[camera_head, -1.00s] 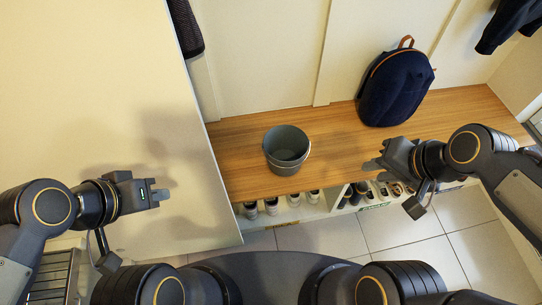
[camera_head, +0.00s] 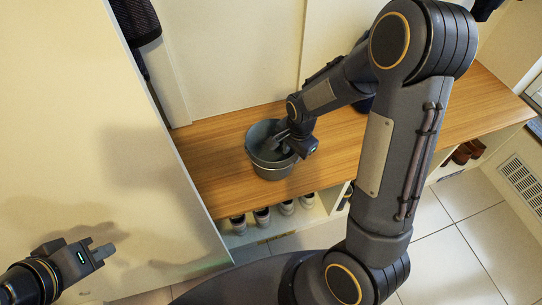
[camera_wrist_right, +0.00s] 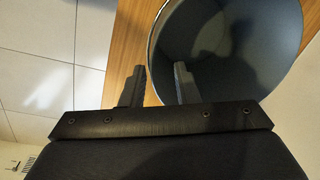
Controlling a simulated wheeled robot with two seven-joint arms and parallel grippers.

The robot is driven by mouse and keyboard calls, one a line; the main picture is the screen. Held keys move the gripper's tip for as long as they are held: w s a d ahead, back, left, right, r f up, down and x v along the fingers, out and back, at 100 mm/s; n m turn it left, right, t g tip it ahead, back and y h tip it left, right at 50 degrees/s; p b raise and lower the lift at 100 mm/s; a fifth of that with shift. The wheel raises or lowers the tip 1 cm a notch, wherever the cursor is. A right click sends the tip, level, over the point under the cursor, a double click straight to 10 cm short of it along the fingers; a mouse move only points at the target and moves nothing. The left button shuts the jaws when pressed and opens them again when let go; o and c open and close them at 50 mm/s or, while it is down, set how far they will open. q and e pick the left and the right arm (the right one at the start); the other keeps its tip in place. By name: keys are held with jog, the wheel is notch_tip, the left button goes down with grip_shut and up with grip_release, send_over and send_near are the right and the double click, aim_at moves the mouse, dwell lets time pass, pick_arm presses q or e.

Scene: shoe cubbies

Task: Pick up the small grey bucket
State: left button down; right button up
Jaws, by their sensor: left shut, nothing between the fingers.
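The small grey bucket (camera_head: 270,170) stands upright on the wooden bench top. My right gripper (camera_head: 284,144) is at the bucket's right rim in the head view, partly hidden by its own wrist. In the right wrist view the two fingers (camera_wrist_right: 161,75) are apart. One finger is outside the rim and the other is over the inside of the bucket (camera_wrist_right: 240,40). I cannot tell whether either finger touches the wall. My left gripper (camera_head: 104,250) is shut and empty, at the lower left, away from the bench.
The wooden bench (camera_head: 215,160) has shoes (camera_head: 262,216) in cubbies below it. A tall cream panel (camera_head: 90,130) stands on the left, between my left gripper and the bench. A dark backpack (camera_head: 364,104) is mostly hidden behind my right arm.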

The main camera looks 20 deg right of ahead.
aim_at(291, 158)
notch_tip(291, 158, down, 5)
jog(key=shift+w+a+r+b, duration=0.1)
jog(key=shift+r+b, duration=0.1)
jog(key=shift+b, duration=0.5)
jog(key=shift+r, duration=0.1)
grip_shut()
